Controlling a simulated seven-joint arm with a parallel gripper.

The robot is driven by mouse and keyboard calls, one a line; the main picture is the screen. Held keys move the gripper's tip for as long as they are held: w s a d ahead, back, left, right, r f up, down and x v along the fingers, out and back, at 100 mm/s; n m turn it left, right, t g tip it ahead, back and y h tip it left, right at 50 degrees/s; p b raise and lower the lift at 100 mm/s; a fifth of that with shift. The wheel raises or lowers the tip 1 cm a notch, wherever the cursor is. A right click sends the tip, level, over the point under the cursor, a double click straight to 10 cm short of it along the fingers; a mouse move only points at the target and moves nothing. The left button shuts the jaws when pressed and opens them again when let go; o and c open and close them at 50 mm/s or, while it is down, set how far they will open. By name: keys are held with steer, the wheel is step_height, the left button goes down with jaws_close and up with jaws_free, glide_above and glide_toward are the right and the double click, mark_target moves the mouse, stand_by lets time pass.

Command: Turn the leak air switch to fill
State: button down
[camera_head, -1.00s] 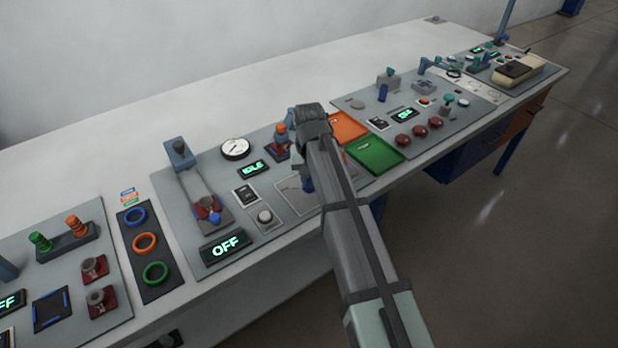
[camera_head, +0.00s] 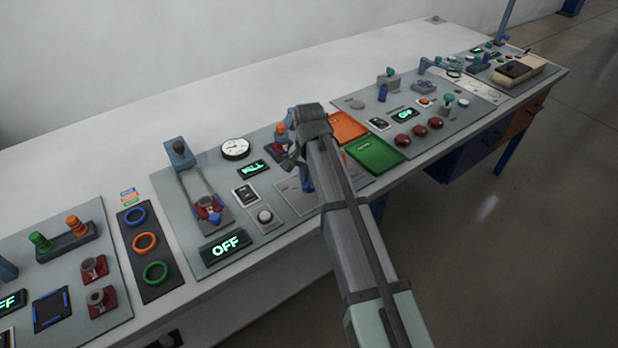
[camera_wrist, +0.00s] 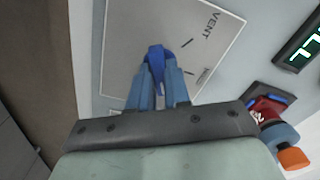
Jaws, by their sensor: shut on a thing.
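A blue switch handle (camera_wrist: 155,54) stands on a pale plate marked VENT (camera_wrist: 120,35) in the wrist view. My gripper (camera_wrist: 158,72) is shut on this handle, with its blue fingers on either side of it. In the head view my gripper (camera_head: 306,172) is over the same plate (camera_head: 287,196), and my arm hides part of the plate and the switch. A small display (camera_head: 254,168) beside the plate seems to read FILL in green; the wrist view shows part of it (camera_wrist: 312,45), ending in LL.
A red-based fixture with an orange knob (camera_wrist: 292,158) is close to my gripper. A dial gauge (camera_head: 235,148), a display reading OFF (camera_head: 226,245) and a white button (camera_head: 265,216) lie to the left. Orange (camera_head: 346,126) and green trays (camera_head: 374,154) lie to the right.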

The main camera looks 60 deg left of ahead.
stand_by(0.3)
steer(key=c, duration=1.1)
jaws_free()
steer(key=shift+r, duration=0.1)
step_height(320, 180, up, 14)
steer(key=shift+f, duration=0.2)
